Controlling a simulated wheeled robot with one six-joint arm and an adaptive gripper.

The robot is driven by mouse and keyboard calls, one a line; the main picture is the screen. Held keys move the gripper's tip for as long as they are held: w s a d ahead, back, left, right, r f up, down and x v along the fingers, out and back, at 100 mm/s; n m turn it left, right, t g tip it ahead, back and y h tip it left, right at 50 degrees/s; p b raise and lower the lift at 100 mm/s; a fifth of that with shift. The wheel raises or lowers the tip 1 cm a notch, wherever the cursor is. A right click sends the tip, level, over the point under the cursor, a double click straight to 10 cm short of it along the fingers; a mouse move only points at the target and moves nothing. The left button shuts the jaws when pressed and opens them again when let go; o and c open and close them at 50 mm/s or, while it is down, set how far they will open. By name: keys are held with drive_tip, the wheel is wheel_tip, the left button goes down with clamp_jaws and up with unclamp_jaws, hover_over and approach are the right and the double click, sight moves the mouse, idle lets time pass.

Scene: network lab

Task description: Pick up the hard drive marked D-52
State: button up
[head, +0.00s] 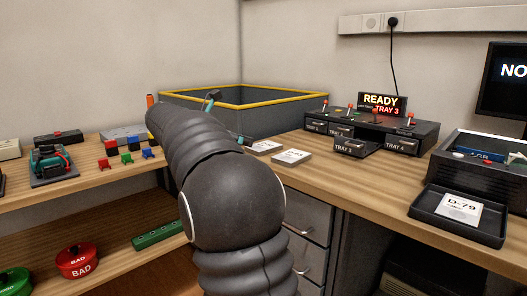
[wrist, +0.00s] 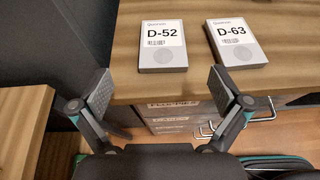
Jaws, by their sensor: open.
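The hard drive marked D-52 (wrist: 163,47) lies flat on the wooden desk in the wrist view, with its white label facing up. A second drive marked D-63 (wrist: 235,43) lies just to its right, with a gap between them. My gripper (wrist: 159,90) is open and empty, its fingers apart on the near side of the two drives and not touching D-52. In the head view two small drives lie on the desk beside my arm, but their labels are too small to read.
A drive marked D-79 (head: 460,208) sits in a black tray (head: 428,207) at the right. A tray unit (head: 384,129) with a READY sign (head: 381,100) stands behind. A yellow-rimmed grey bin (head: 290,117) stands in the corner. Drawers (head: 309,218) with handles are under the desk.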

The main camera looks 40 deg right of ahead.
drive_tip(key=shift+x, duration=1)
drive_tip(key=shift+d+f+b, duration=0.3)
drive_tip(key=shift+d+f, duration=0.05)
drive_tip(key=shift+f, duration=0.15)
drive_tip(key=x, duration=0.3)
drive_tip(key=shift+s+d+f+b, duration=0.1)
drive_tip(key=shift+s+f+b, duration=0.05)
drive_tip(key=shift+f+b, duration=0.25)
drive_tip(key=shift+d, duration=0.35)
drive_tip(key=c, duration=1.4)
